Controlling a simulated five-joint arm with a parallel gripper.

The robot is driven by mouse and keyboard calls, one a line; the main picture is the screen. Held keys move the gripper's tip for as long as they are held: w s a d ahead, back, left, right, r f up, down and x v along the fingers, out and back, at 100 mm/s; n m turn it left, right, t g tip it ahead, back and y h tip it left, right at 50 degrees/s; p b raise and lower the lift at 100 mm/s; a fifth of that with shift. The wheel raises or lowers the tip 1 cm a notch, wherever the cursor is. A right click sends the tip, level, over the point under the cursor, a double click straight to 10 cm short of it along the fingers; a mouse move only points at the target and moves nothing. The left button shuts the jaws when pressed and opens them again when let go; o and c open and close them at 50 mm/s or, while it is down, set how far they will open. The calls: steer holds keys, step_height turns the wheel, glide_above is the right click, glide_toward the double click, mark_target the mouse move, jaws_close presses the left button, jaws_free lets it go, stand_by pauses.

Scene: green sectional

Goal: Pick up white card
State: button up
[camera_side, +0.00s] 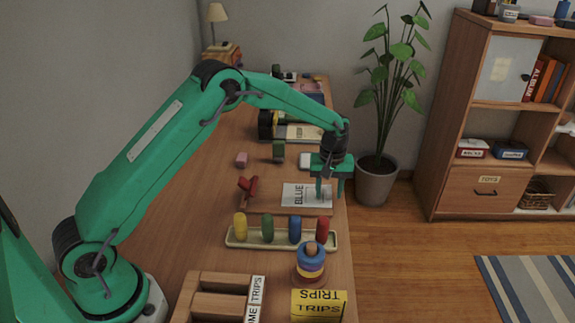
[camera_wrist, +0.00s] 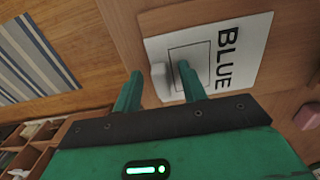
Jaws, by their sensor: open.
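My gripper (camera_side: 329,194) is open, with its two fingers pointing down over the right edge of the table beside the sheet marked BLUE. I cannot tell the fingers' height exactly.
In front are a tray (camera_side: 233,241) of coloured pegs, a ring stack (camera_side: 310,264) and a yellow TRIPS box (camera_side: 319,305). The floor is right of the table edge.

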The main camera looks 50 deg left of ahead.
stand_by(0.5)
jaws_close()
steer(key=shift+r, duration=0.8)
step_height(320, 180, up, 2)
steer(key=shift+r, duration=0.25)
steer(key=s+d+r, duration=0.6)
steer(key=d+r, duration=0.1)
steer(key=d, duration=0.2)
steer(key=shift+s+d, duration=0.15)
steer(key=shift+d, duration=0.25)
steer(key=shift+f, duration=0.1)
glide_toward(312, 197)
steer(key=shift+d, duration=0.1)
